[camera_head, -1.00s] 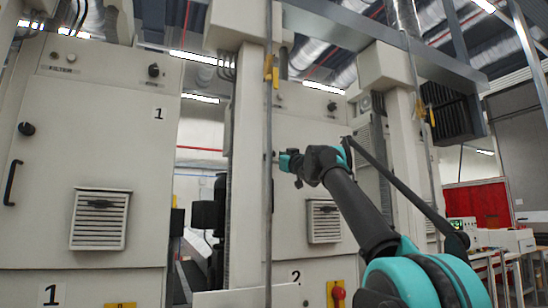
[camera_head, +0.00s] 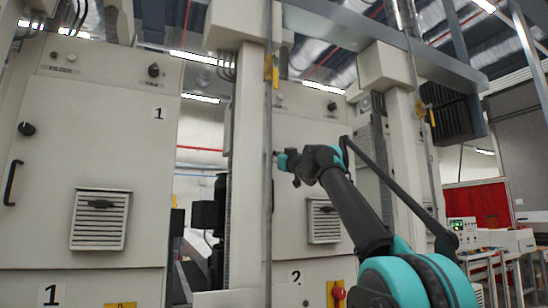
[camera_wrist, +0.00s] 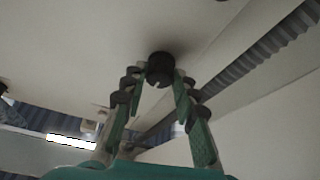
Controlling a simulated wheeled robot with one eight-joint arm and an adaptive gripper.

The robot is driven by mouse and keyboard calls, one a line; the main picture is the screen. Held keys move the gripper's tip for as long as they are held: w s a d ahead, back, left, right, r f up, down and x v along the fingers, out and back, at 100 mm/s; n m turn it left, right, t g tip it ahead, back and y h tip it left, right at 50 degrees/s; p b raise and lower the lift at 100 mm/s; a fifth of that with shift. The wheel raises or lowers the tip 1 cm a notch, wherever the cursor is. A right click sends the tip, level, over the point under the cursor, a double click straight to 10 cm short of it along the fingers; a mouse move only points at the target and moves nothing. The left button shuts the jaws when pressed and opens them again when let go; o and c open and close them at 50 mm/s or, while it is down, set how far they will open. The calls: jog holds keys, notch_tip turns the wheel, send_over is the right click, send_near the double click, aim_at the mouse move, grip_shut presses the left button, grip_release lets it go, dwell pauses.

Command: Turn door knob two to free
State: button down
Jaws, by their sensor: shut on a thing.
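Door two (camera_head: 300,235) is the pale cabinet door marked "2" in the middle of the head view. Its black round knob (camera_wrist: 159,65) shows at the centre of the wrist view, on the pale panel. My gripper (camera_wrist: 160,82) has a finger on each side of this knob, and the fingers are closed on it. In the head view my gripper (camera_head: 282,160) reaches to the left side of door two, just right of a thin vertical pole. The knob cannot be made out there, so its turn angle is unclear.
Door one (camera_head: 100,150), with a black knob (camera_head: 26,129) and handle (camera_head: 12,183), stands at the left. The vertical pole (camera_head: 269,230) runs close to my gripper. Door two has a vent (camera_head: 324,222) and a red-yellow switch (camera_head: 337,294).

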jog(key=shift+m, duration=0.5)
jog(key=shift+s+a+m+t+h, duration=0.1)
jog(key=shift+m+t+h, duration=0.15)
jog(key=shift+m+h, duration=1)
jog(key=shift+w+a+m+t+h, duration=0.15)
jog(key=shift+m+h, duration=0.35)
jog(key=shift+m, duration=1.45)
jog(key=shift+s+m+t+h, duration=0.15)
jog(key=shift+m+t+h, duration=0.15)
jog(key=shift+m+h, duration=0.95)
jog(key=shift+m, duration=0.65)
jog(key=c, duration=1.2)
grip_release()
jog(key=v, duration=1.2)
jog(key=shift+d, duration=0.1)
